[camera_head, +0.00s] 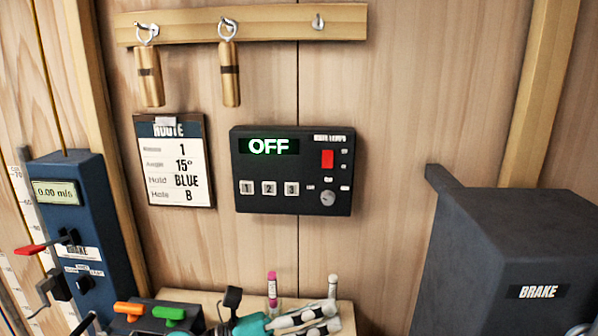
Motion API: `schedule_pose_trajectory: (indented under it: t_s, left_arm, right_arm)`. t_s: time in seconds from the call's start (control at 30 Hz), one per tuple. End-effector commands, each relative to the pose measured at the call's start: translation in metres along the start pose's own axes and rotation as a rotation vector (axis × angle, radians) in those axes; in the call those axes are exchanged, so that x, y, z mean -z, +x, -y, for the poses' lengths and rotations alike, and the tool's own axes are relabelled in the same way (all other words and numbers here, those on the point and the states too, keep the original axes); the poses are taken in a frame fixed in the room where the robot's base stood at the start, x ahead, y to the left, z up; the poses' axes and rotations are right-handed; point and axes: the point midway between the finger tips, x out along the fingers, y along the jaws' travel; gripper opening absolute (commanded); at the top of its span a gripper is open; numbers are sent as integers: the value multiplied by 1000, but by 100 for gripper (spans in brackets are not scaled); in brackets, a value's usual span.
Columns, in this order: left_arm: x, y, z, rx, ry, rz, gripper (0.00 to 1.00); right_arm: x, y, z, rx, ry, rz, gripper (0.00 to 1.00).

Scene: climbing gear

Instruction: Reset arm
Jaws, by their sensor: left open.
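My left gripper (316,312) shows at the bottom centre, cut by the frame edge, in front of a pale wooden shelf (185,296). Its pale, dark-banded fingers look apart, with no object clearly between them. My right gripper is not in view. A dark control box (340,170) on the wall reads OFF in green. It has a red switch (327,158), a round knob (328,197) and buttons 1, 2 and 3. A route board (175,160) hangs to its left, showing route 1, angle 15°, hold BLUE and hole B.
A dark BRAKE housing (510,235) stands at right. Orange and green levers (170,313) and a pink tube (272,287) are low. Brass cylinders (229,75) hang above.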

Motion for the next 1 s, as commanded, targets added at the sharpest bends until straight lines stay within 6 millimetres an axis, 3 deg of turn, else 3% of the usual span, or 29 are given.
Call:
schedule_pose_trajectory:
  t_s: [0.07,0.13,0.2,0.27,0.4,0.5,0.7,0.97,1.0]
  left_arm:
    - [-23,-8,-2,-45,-264,257,46]
    - [-40,-28,-18,-106,-499,473,46]
    - [-43,-58,-42,-182,-738,680,46]
    - [-34,-90,-65,-260,-946,853,46]
    - [25,-170,-106,-472,-1387,1213,46]
    - [84,-218,-113,-633,-1640,1422,46]
    - [179,-278,-91,-907,-1960,1704,46]
    - [255,-317,-44,-1183,-2174,1916,46]
    - [264,-321,-36,1193,2149,-1897,46]
  right_arm:
    - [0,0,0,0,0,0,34]
    - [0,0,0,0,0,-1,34]
    - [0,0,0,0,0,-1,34]
    - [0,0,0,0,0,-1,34]
    - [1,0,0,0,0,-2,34]
    - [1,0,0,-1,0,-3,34]
    - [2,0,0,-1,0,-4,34]
    - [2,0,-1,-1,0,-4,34]
    - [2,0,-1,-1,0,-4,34]
